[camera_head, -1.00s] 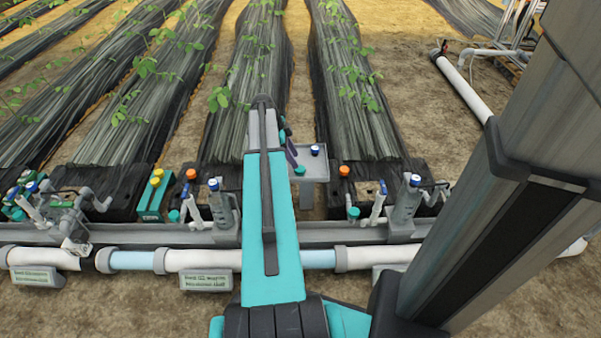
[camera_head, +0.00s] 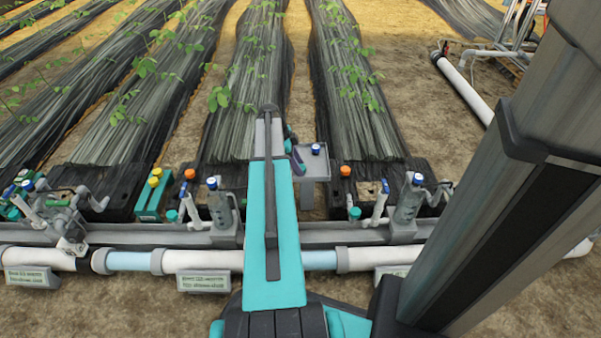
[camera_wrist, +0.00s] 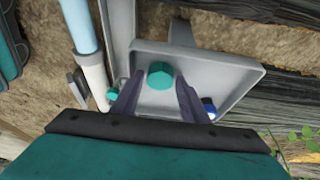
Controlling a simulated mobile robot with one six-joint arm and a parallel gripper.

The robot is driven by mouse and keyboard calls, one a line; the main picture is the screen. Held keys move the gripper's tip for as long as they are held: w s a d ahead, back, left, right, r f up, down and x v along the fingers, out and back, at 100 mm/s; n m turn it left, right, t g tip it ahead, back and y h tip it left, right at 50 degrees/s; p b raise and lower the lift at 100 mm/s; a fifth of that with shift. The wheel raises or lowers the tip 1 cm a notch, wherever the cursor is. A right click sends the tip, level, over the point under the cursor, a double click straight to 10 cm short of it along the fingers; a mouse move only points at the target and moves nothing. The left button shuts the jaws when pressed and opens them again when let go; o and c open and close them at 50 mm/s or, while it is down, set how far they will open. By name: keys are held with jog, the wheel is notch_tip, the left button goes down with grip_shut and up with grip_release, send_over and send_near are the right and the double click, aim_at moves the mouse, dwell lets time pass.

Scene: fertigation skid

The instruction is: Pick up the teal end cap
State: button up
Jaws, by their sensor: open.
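The teal end cap (camera_wrist: 160,74) lies on the grey tray (camera_wrist: 225,75) in the wrist view. My gripper (camera_wrist: 157,92) is open, with one dark finger on each side of the cap's near edge. I see no clear contact between the fingers and the cap, and their height above the tray is hard to tell. In the head view the tray (camera_head: 314,171) shows right of my gripper (camera_head: 292,159). The cap is hidden there behind my arm and gripper.
A blue cap (camera_head: 316,149) is on the same tray, close to my right finger in the wrist view (camera_wrist: 208,107). Orange caps (camera_head: 190,174) stand along the planted rows. A valve fitting (camera_head: 220,208) and the long pipe (camera_head: 205,259) lie in front.

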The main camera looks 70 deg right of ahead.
jog(key=shift+f, duration=0.1)
dwell(0.5)
jog(key=c, duration=0.8)
jog(key=shift+o, duration=0.2)
notch_tip(320, 180, up, 10)
jog(key=p, duration=0.4)
